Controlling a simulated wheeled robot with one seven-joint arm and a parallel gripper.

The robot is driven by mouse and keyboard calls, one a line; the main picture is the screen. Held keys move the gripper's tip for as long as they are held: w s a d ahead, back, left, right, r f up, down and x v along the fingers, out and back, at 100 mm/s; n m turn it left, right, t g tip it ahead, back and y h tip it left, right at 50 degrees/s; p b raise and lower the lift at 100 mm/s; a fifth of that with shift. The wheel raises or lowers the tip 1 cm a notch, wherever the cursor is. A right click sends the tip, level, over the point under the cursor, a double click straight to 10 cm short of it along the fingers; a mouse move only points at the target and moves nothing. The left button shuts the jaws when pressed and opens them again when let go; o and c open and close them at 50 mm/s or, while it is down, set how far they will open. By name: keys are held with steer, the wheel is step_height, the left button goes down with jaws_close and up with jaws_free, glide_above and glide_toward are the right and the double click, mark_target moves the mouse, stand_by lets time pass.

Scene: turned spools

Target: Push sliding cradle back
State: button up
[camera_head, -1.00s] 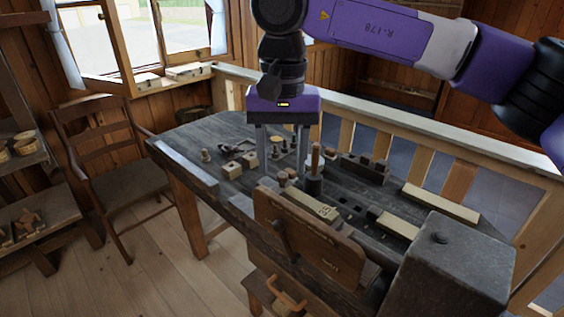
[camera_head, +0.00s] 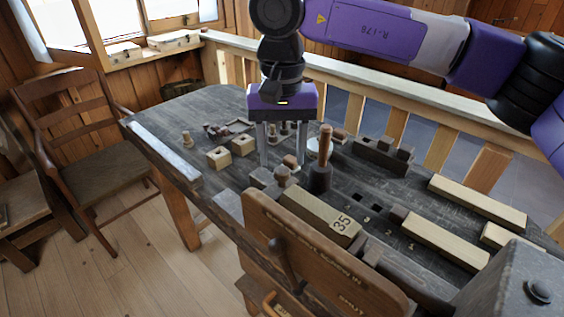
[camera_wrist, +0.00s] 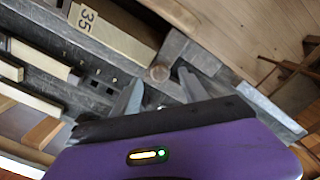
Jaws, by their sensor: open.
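No part is clearly marked as the sliding cradle. The knob also shows in the wrist view (camera_wrist: 158,73), close to my fingertips. My gripper (camera_head: 283,160) is open and points down over the bench, just behind the knob in the head view. In the wrist view the two grey fingers (camera_wrist: 160,82) are apart with nothing held between them. Whether a finger touches the fitting cannot be told.
A dark mallet-like tool with an upright wooden handle (camera_head: 320,170) stands right of the fingers. Small pale blocks (camera_head: 243,145) lie to the left. A wooden board (camera_head: 310,255) rises at the front. Long pale bars (camera_head: 445,240) and a grey block (camera_head: 515,285) are at right.

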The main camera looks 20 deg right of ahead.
mark_target(282, 170)
steer(key=shift+f, duration=1.65)
steer(key=shift+s, duration=0.1)
jaws_close()
